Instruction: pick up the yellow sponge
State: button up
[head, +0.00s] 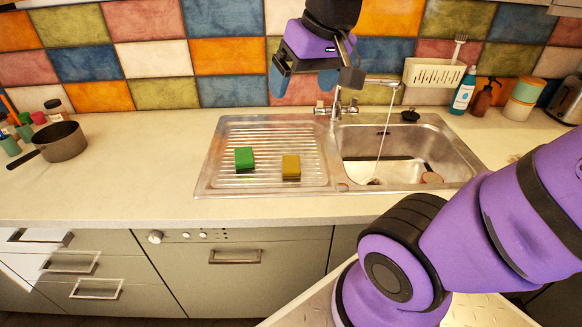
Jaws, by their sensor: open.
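The yellow sponge (291,167) lies on the ribbed drainboard (270,137) of the steel sink, left of the basin. A green sponge (244,158) lies a little to its left, apart from it. My gripper (312,82) is open and empty, high in front of the tiled wall in the picture, clear of both sponges. Its fingers are spread, one on the left and one on the right. My purple arm covers the lower right of the view.
Water runs from the faucet (338,103) into the sink basin (400,172), which holds a reddish round thing (432,178). A pan (61,142) stands at the left. Bottles (464,91) stand at the back right. The counter (150,150) left of the sink is clear.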

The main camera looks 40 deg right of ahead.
jog(key=w+d+f+m+g, duration=0.1)
jog(key=w+d+f+m, duration=0.1)
jog(key=w+f, duration=0.45)
jog(key=m+g+h, duration=0.1)
jog(key=m+g, duration=0.2)
jog(key=m, duration=0.1)
send_over(291, 165)
notch_tip(291, 165, down, 19)
jog(key=f, duration=0.4)
jog(key=shift+d+f, duration=0.25)
jog(key=shift+f, duration=0.05)
jog(key=shift+a+f, duration=0.2)
jog(key=shift+f, duration=2.9)
jog(key=c, duration=1.1)
jog(key=shift+o, duration=0.2)
jog(key=shift+r, duration=0.1)
notch_tip(291, 165, up, 10)
jog(key=shift+f, duration=0.1)
